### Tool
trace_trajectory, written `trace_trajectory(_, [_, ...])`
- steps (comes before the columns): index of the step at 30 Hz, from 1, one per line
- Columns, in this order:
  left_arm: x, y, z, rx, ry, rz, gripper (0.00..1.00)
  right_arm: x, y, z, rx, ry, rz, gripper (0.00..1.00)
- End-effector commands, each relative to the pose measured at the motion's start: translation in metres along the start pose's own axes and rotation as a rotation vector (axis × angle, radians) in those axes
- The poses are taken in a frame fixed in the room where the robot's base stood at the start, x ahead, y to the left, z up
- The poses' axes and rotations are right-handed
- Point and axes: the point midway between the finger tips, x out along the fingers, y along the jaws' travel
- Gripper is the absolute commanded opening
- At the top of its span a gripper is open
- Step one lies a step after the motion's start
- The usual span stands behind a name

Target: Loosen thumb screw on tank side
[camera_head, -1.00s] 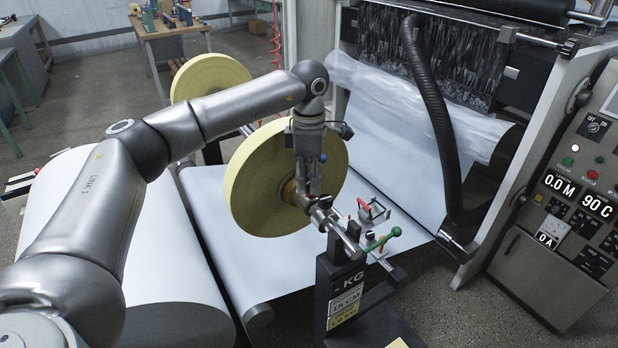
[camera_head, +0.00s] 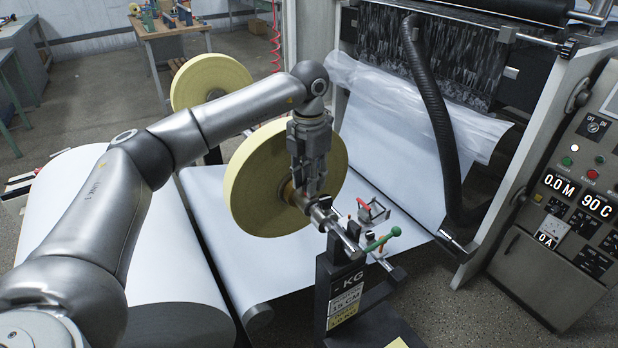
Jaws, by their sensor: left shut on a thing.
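My left gripper (camera_head: 312,192) points down at the shaft end beside the large yellow roll (camera_head: 262,185). Its fingers are shut on a small part on top of the metal collar (camera_head: 322,208), which I take to be the thumb screw. The fingers hide the screw itself. The collar sits on the shaft on the side of the roll toward the stand. My right gripper is not in view.
A dark stand (camera_head: 345,295) with a label holds the shaft end, with a green-handled lever (camera_head: 382,242) and a red-handled clamp (camera_head: 372,210) close by. A black hose (camera_head: 437,120) hangs at the right, near the control panel (camera_head: 575,215). White paper (camera_head: 210,225) runs below the roll.

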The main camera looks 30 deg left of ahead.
Motion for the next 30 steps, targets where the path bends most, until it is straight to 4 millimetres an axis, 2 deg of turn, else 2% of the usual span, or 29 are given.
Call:
trace_trajectory(10, [-0.0010, 0.0000, 0.0002, -0.135, -0.001, 0.000, 0.03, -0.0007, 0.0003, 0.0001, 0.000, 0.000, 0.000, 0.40])
trace_trajectory(26, [-0.0010, 0.0000, 0.0003, -0.156, -0.001, 0.000, 0.03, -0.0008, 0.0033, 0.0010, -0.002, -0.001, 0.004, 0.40])
trace_trajectory(27, [-0.0010, 0.0000, 0.0003, -0.156, -0.001, 0.000, 0.31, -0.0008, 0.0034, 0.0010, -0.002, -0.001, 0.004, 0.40])
trace_trajectory(30, [-0.0008, -0.0001, 0.0002, -0.155, -0.001, 0.000, 0.44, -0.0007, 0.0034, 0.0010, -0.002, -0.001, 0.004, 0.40])
